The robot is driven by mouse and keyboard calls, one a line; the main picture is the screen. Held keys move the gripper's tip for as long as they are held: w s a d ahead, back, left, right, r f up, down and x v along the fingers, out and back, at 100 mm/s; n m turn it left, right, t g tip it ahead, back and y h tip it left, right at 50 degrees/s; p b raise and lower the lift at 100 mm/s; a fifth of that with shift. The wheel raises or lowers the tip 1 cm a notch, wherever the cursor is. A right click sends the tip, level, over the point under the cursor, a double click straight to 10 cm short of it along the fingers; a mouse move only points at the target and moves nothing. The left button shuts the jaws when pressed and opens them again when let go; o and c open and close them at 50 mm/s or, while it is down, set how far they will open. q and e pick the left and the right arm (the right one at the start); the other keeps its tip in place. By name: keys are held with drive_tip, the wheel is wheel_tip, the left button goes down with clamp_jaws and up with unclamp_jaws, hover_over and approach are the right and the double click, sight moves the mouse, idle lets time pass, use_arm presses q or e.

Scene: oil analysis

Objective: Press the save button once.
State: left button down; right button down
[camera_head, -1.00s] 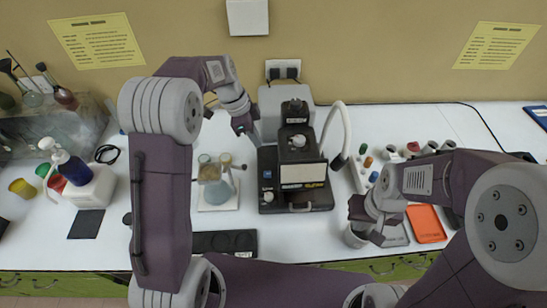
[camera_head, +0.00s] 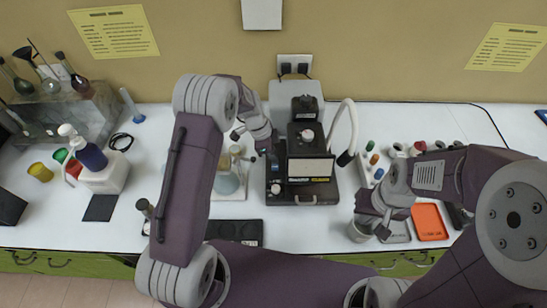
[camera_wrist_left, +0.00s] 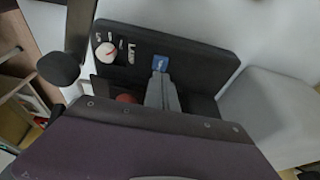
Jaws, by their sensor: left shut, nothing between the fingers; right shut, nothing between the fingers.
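The black analysis device (camera_head: 310,165) stands upright in the middle of the table. Its dark panel (camera_wrist_left: 200,58) fills the middle of the left wrist view, with a white dial (camera_wrist_left: 107,53) with a red pointer and a small blue square button (camera_wrist_left: 160,63); no save label is readable. My left gripper (camera_wrist_left: 161,78) is shut and empty, its tips right by the blue button; touching or apart I cannot tell. In the head view the left gripper (camera_head: 273,160) is at the device's left side. My right gripper (camera_head: 382,226) is shut and empty beside a metal cup (camera_head: 359,231).
A flask on a white stand (camera_head: 228,182) is left of the device. A curved white hose (camera_head: 352,120) rises at its right.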

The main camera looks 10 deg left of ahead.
sight(275, 167)
use_arm(q)
drive_tip(key=shift+f, duration=1.1)
drive_tip(key=shift+f, duration=0.1)
